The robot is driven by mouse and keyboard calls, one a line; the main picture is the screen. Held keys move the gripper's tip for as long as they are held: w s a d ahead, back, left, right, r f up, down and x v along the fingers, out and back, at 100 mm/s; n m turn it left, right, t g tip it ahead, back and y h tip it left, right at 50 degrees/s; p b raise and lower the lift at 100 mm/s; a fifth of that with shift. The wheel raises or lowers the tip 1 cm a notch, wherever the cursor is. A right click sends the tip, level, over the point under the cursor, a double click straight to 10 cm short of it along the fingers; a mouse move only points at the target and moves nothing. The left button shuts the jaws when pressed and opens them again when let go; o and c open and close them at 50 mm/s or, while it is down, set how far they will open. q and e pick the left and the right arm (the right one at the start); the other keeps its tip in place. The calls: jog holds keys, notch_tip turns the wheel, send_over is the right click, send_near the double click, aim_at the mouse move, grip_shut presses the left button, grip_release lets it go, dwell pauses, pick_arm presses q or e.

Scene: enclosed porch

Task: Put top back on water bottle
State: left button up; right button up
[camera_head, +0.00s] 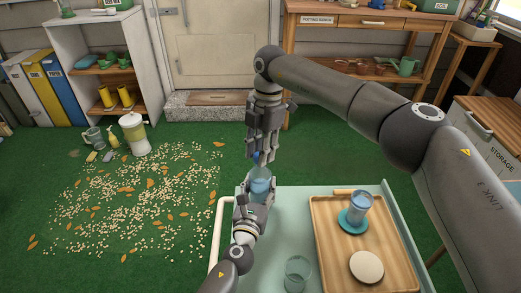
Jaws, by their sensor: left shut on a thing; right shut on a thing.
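My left gripper (257,190) is shut around a translucent blue water bottle (261,185), held upright or nearly so at the far left edge of the pale green cart. My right gripper (259,150) points down from above and is shut on a small blue piece (257,156), which looks like the bottle's top. The piece is mostly hidden by the fingers. It is just above the bottle's mouth; I cannot tell whether they touch.
A clear glass (298,272) stands left of the tray.

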jog(key=shift+f, duration=0.55)
jog(key=m, duration=0.6)
jog(key=shift+t, duration=0.4)
jog(key=m+t, duration=0.1)
jog(key=m, duration=0.6)
jog(key=shift+s, duration=0.1)
jog(key=o, duration=0.6)
jog(key=shift+o, duration=0.2)
